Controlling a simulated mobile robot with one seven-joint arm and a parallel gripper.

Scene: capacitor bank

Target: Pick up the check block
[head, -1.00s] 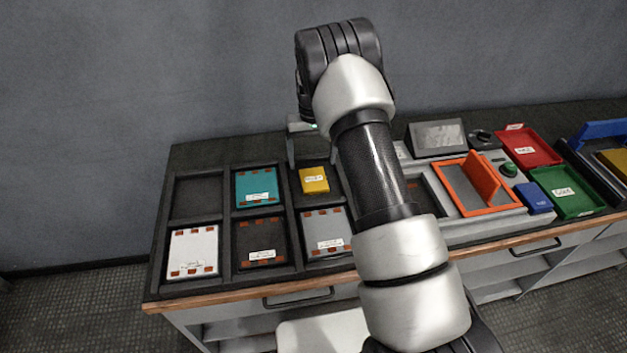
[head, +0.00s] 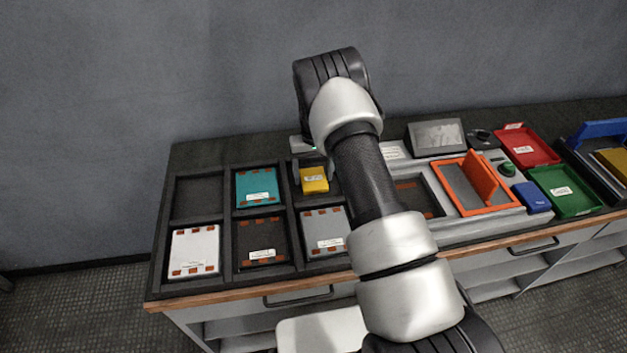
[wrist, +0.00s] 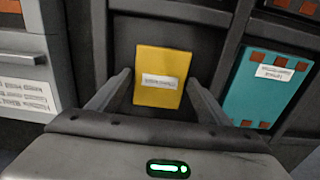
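A yellow block (head: 314,180) with a white label lies in the top right compartment of the dark tray. It looks to be the check block, but its label is too small to read. My gripper (head: 311,166) is low over this compartment, partly hidden by its own wrist in the head view. In the wrist view, the yellow block (wrist: 157,92) sits between the two fingers of my gripper (wrist: 160,77). The fingers are open, one on each side of the block. I cannot tell whether they touch it.
The dark tray (head: 227,225) also holds a teal block (head: 257,184), a white one (head: 194,253), a dark one and a grey one. Its top left compartment is empty. To the right are an orange frame (head: 487,211), a red bin (head: 527,146) and a green bin (head: 565,190).

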